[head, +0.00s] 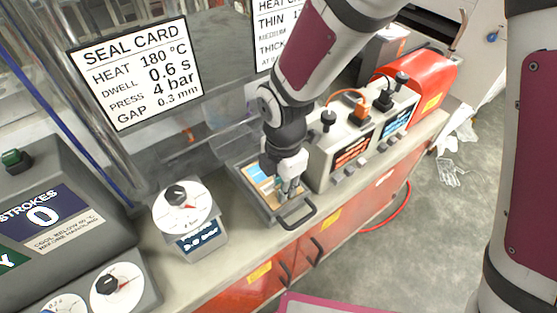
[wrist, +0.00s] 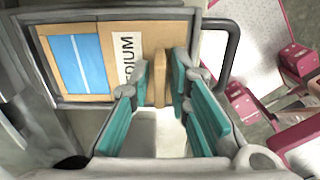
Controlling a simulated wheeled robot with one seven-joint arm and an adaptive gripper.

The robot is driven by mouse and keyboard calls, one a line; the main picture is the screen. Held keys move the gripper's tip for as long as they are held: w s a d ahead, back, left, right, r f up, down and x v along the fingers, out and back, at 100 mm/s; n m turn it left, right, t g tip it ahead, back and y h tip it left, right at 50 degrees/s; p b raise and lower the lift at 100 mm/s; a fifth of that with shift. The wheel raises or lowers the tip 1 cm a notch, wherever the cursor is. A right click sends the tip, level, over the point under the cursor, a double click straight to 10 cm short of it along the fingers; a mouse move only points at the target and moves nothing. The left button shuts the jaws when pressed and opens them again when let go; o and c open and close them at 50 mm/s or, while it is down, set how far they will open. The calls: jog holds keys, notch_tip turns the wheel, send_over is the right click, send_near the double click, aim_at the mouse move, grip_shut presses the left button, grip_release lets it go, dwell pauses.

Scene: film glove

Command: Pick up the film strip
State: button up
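A tray (wrist: 60,18) with a tan floor lies under my gripper (wrist: 160,85) in the wrist view. A light blue rectangle (wrist: 77,63) with a white line lies flat at its left; it looks like the film strip, though I cannot be sure. A white label (wrist: 125,57) reading "…DIUM" lies to its right. My gripper's teal fingers are apart, on either side of a narrow tan bar (wrist: 158,70), with gaps visible. In the head view my gripper (head: 288,187) is low over the right part of the tray (head: 247,187), and the blue piece (head: 256,173) shows left of it.
A dark handle (head: 298,214) sticks out from the tray's front. A white dial gauge (head: 183,208) stands to the left. Control boxes with red and blue displays (head: 353,150) stand close on the right, before a red machine (head: 425,80). Sign cards (head: 135,72) stand behind.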

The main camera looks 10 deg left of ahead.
grip_shut()
